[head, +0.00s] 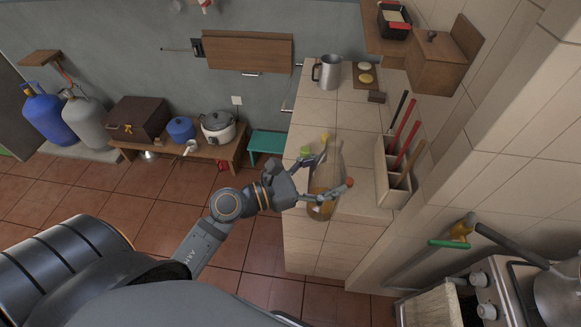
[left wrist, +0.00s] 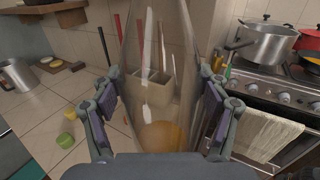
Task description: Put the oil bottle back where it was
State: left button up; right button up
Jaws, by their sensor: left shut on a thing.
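The oil bottle (head: 325,180) is clear with amber oil low in it. My left gripper (head: 328,189) is shut on it, with fingers on both sides of its body. In the head view the bottle overlaps the front end of the tiled counter (head: 310,123); I cannot tell whether its base touches a surface. In the left wrist view the bottle (left wrist: 160,75) fills the middle between the fingers (left wrist: 160,112). My right gripper does not show.
A utensil box (head: 391,180) stands right of the bottle. A metal mug (head: 328,72) and a board with round pieces (head: 366,76) are farther back. A green-topped item (head: 305,151) sits near the gripper. The stove (head: 470,292) is at lower right.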

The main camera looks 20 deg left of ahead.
pick_arm(q)
jog(key=shift+w+a+n+t+y+p, duration=0.6)
jog(key=shift+a+n+t+y+p, duration=1.9)
jog(key=shift+a+n+y+p, duration=2.05)
jog(key=w+f+b, duration=0.3)
jog(key=w+f, duration=0.1)
jog(key=w, duration=0.2)
jog(key=w+d+f+m+y+b, duration=0.1)
jog(key=w+f+b, duration=0.1)
jog(key=w+f, duration=0.2)
jog(key=w, duration=0.3)
jog(key=shift+d+b, duration=0.15)
jog(key=shift+b, duration=0.25)
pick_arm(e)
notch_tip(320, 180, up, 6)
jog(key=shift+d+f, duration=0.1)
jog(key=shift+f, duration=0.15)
pick_arm(q)
jog(key=shift+m+y, duration=0.25)
jog(key=f+b, duration=0.1)
jog(key=f, duration=0.1)
jog(key=w+f+b, duration=0.1)
jog(key=f+b, duration=0.1)
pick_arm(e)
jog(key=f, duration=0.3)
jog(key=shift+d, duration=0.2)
